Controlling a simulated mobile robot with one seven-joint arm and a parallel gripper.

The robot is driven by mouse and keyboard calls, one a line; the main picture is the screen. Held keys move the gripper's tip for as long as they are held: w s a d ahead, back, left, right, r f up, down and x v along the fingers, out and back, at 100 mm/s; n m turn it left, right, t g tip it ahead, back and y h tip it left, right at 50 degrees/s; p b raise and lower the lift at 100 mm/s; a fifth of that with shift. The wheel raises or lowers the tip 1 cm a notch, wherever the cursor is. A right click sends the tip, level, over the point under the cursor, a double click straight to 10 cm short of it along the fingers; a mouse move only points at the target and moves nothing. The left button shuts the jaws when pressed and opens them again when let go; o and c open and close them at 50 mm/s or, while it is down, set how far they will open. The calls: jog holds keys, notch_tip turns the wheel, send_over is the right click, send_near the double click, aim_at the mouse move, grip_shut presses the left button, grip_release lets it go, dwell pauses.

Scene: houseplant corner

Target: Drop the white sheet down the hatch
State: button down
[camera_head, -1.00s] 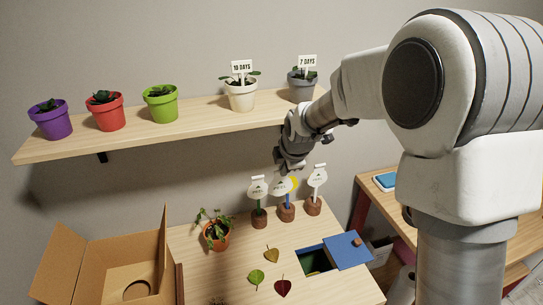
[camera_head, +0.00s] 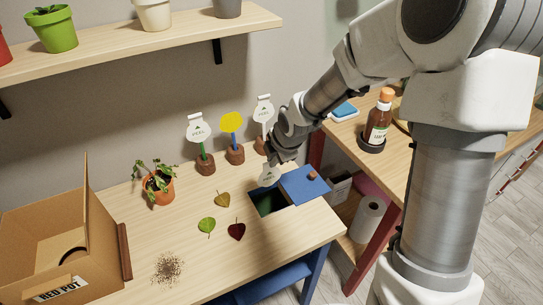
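My gripper (camera_head: 275,161) is at the right rear of the table, shut on a small white sheet (camera_head: 269,176). The sheet hangs below the fingers, just above the hatch opening (camera_head: 268,204), a dark green-lined hole in the tabletop. The hatch's blue lid (camera_head: 305,186) with a brown knob lies to the right, leaving the hole uncovered. Behind stand three stakes in brown bases: a white tag on a green stake (camera_head: 199,130), a bare yellow head on a blue stake (camera_head: 231,122), and another white tag (camera_head: 263,108) partly beside my arm.
A potted plant (camera_head: 159,184), three loose leaves (camera_head: 222,198) and a patch of crumbs (camera_head: 168,268) lie left of the hatch. An open cardboard box (camera_head: 105,230) stands at far left. A shelf (camera_head: 130,45) overhangs behind; a side table with a bottle (camera_head: 378,122) is right.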

notch_tip(320, 180, down, 12)
jog(key=b, duration=1)
jog(key=shift+r, duration=0.1)
jog(key=c, duration=1)
grip_release()
jog(key=shift+o, duration=0.2)
jog(key=p+v, duration=1)
